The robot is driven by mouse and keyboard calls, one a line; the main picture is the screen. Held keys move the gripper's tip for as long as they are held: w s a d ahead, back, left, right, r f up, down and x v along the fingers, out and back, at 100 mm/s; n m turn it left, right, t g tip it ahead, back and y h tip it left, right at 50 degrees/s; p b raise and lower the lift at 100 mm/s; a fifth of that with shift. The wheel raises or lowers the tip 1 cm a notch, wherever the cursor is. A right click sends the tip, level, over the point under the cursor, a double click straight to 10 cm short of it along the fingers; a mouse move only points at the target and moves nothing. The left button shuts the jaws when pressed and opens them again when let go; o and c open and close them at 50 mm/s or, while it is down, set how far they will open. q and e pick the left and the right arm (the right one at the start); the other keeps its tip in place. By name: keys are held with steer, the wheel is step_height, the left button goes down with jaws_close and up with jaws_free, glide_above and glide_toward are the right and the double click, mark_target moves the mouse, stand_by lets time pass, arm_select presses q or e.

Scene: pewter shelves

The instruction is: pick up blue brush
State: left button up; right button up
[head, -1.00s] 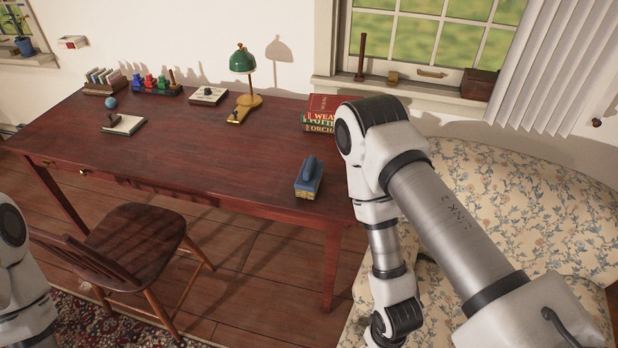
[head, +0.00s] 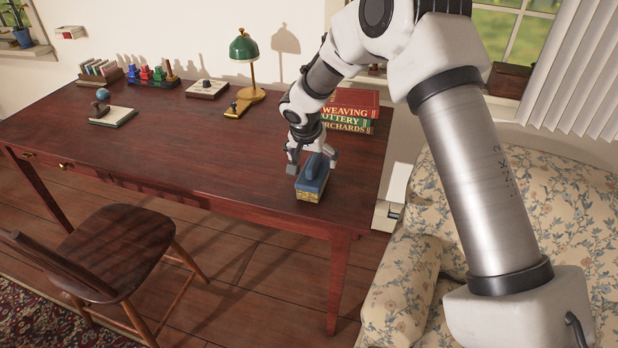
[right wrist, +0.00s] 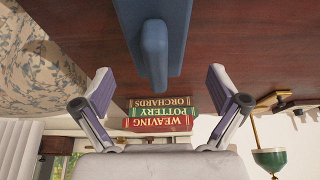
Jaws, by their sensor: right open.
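The blue brush (head: 312,184) stands near the front right corner of the wooden desk, with its blue back and handle up and tan bristles down. My right gripper (head: 312,162) is open above it, its fingers at either side of the brush's handle and partly hiding it. In the right wrist view the brush (right wrist: 154,45) fills the upper middle, between and beyond the two open fingertips (right wrist: 160,82). I cannot see contact between the fingers and the brush. My left gripper is out of view.
The desk (head: 200,160) is clear left of the brush. A stack of books (head: 348,112) stands behind my right gripper. A chair (head: 110,250) stands in front; a floral sofa (head: 540,220) is right.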

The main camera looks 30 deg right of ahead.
steer(key=x, duration=0.4)
steer(key=shift+s+d+f, duration=0.1)
steer(key=shift+d+f, duration=0.05)
steer(key=shift+f, duration=0.2)
steer(key=c, duration=1.4)
step_height(320, 180, up, 18)
steer(key=shift+r+p, duration=0.1)
steer(key=shift+p, duration=0.3)
